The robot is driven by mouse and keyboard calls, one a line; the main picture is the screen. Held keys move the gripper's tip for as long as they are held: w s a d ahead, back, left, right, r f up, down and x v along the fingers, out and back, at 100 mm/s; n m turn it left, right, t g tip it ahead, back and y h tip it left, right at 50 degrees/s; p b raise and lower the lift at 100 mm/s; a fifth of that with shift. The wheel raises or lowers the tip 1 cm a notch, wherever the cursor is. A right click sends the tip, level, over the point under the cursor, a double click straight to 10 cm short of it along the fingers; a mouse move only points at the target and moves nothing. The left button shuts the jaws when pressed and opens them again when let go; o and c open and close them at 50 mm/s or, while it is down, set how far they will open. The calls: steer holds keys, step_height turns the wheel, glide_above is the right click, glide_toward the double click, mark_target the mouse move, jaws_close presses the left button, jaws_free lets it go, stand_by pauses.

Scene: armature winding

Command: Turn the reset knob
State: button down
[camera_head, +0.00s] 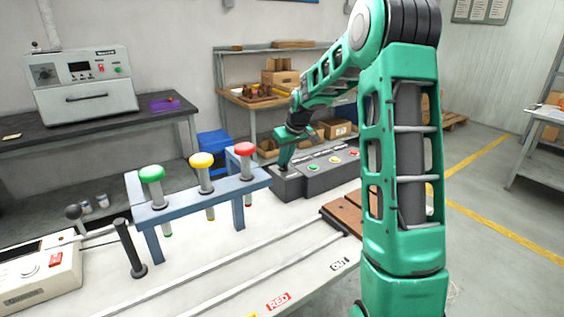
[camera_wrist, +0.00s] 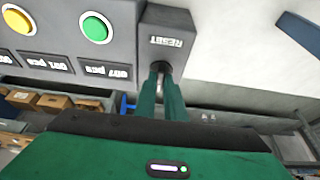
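The reset knob (camera_wrist: 160,66) is a small dark round part on the grey control box, just below the upside-down RESET label (camera_wrist: 166,41) in the wrist view. My gripper (camera_wrist: 162,75) has its two green fingers close together, one on each side of the knob, with a narrow gap between them. The fingertips hide most of the knob, so its angle cannot be read. In the head view my gripper (camera_head: 283,168) points down at the left end of the grey control box (camera_head: 318,180), and the knob is hidden there.
Green, yellow and red buttons sit on the box; the green button (camera_wrist: 95,28) is nearest my gripper. A blue rack (camera_head: 215,196) with coloured-top pins stands left of the box on the white table. Brown blocks (camera_head: 345,212) lie in front of the box.

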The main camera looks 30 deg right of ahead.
steer(key=shift+a, duration=0.15)
steer(key=m+h, duration=0.1)
steer(key=m, duration=0.2)
steer(key=shift+a+m, duration=0.1)
steer(key=shift+m, duration=0.3)
steer(key=m+h, duration=0.1)
steer(key=m, duration=0.1)
steer(key=m+g+h, duration=0.1)
steer(key=m, duration=0.1)
steer(key=shift+w+a+m, duration=0.15)
steer(key=shift+m, duration=0.15)
steer(key=m+g+h, duration=0.1)
steer(key=m, duration=0.3)
steer(key=shift+w+a, duration=0.1)
steer(key=shift+w, duration=0.05)
steer(key=shift+w+m+g+h, duration=0.15)
steer(key=shift+m+g, duration=0.3)
steer(key=shift+m, duration=0.65)
steer(key=shift+s+m+g+h, duration=0.15)
steer(key=shift+m+g, duration=0.3)
steer(key=shift+m, duration=0.65)
steer(key=shift+w+a+r, duration=0.1)
steer(key=shift+w, duration=0.05)
